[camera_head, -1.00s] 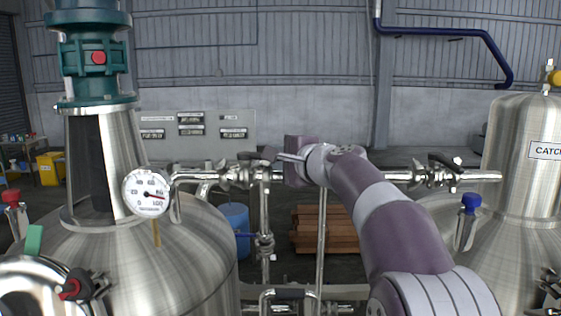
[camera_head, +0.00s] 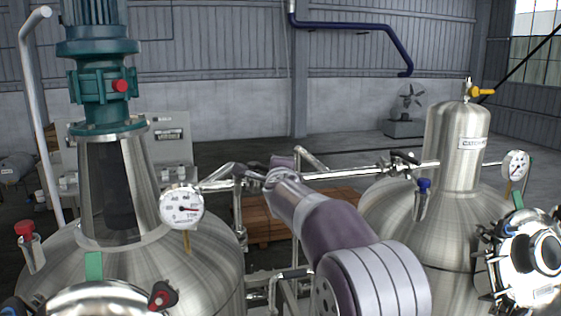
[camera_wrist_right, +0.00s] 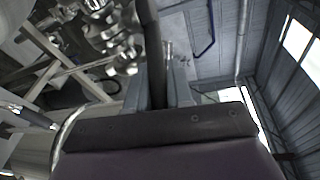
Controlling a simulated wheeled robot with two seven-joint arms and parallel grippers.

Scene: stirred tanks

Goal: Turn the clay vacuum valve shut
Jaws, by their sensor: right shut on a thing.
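My right arm comes in from the bottom of the head view, and its gripper (camera_head: 262,176) is at a valve on the horizontal pipe between the two tanks. The valve is mostly hidden behind the gripper and wrist, and its clay colour does not show. In the right wrist view the gripper (camera_wrist_right: 159,92) is shut on a long dark lever (camera_wrist_right: 151,45), which stands between the two grey fingers. The exact angle of the lever to the pipe cannot be told. My left gripper is not in view.
A steel tank with a teal motor (camera_head: 100,85) and a dial gauge (camera_head: 181,208) stands at left. The catchpot (camera_head: 455,160) stands at right. Another valve with a dark handle (camera_head: 402,161) is on the pipe near it.

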